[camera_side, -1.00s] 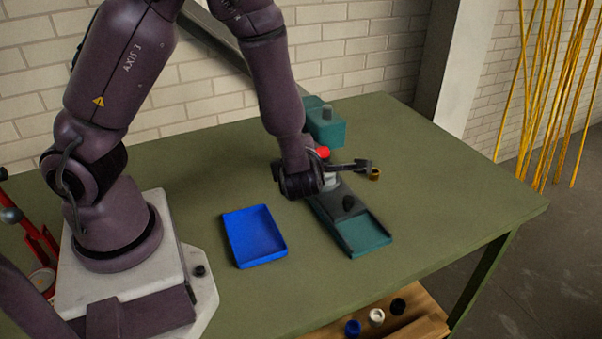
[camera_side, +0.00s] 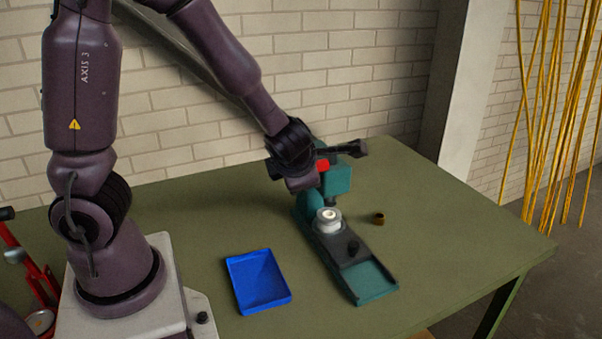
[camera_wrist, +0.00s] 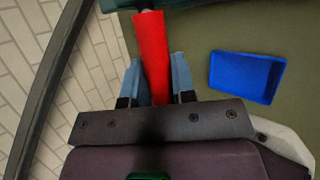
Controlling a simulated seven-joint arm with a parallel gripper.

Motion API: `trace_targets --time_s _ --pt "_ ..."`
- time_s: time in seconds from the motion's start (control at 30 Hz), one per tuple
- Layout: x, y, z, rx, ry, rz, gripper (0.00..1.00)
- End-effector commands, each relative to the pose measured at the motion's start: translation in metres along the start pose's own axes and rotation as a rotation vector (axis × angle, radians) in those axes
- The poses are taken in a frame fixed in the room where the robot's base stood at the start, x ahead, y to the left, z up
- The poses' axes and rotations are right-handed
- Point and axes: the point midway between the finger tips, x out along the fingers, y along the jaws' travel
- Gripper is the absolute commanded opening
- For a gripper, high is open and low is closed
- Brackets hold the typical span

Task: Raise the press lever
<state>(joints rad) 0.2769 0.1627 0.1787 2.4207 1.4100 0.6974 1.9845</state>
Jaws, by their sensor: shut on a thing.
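The press (camera_side: 340,181) is teal with a dark base and stands toward the back right of the green table. Its lever has a red handle (camera_side: 323,166), which also shows large in the wrist view (camera_wrist: 151,55). My gripper (camera_side: 318,167) is shut on the red handle, with a blue-grey finger on each side of it in the wrist view (camera_wrist: 156,75). The handle is up near the level of the press head. A white round part (camera_side: 327,220) sits on the press base below, clear of the gripper. The gripper hides part of the lever.
A blue tray (camera_side: 258,282) lies on the table left of the press. A small brown ring (camera_side: 379,218) lies right of the press. A brick wall (camera_side: 290,60) stands behind the table. The table's right side is clear.

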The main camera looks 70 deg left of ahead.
Motion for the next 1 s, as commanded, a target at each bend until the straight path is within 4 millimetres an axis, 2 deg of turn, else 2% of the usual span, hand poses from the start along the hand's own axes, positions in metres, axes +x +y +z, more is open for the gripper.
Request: trace_targets --time_s 0.27,0.3,0.4,0.77,0.87,1.0 --pt "0.002 0.003 -0.001 0.000 0.004 0.009 0.00" --pt "0.002 0.003 -0.001 -0.001 0.005 0.009 0.29" --pt "0.002 0.003 -0.001 -0.001 0.004 0.008 0.49" --pt "-0.005 0.002 0.001 -0.002 -0.001 0.004 0.49" --pt "-0.019 0.002 0.001 -0.005 -0.004 0.004 0.49" --pt "-0.049 0.001 0.002 -0.003 -0.007 0.003 0.49"
